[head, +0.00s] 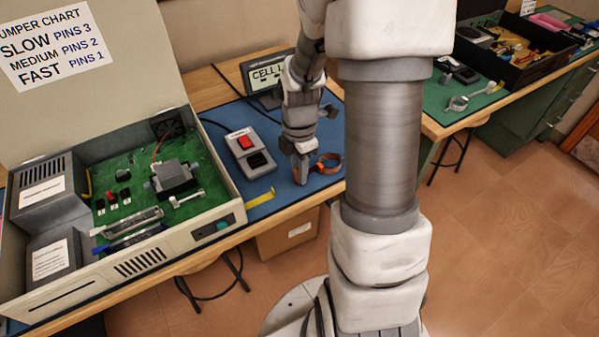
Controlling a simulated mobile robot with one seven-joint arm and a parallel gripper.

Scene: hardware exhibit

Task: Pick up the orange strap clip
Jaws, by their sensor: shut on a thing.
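The orange strap clip (329,163) lies at the blue mat, right beside the fingertips of my gripper (301,177). It looks like a small ring-shaped band. My gripper points down at the mat and its fingers are shut on the clip. The exact contact between fingers and clip is too small to make out. I cannot tell whether the clip is lifted off the mat. My own arm column stands just right of the clip.
An open computer case (120,215) with a green board fills the left. A switch box (250,152), a yellow strip (260,198) and a small display (268,72) stand near my gripper. A black tray (520,45) and a metal clamp (458,103) lie on the right bench.

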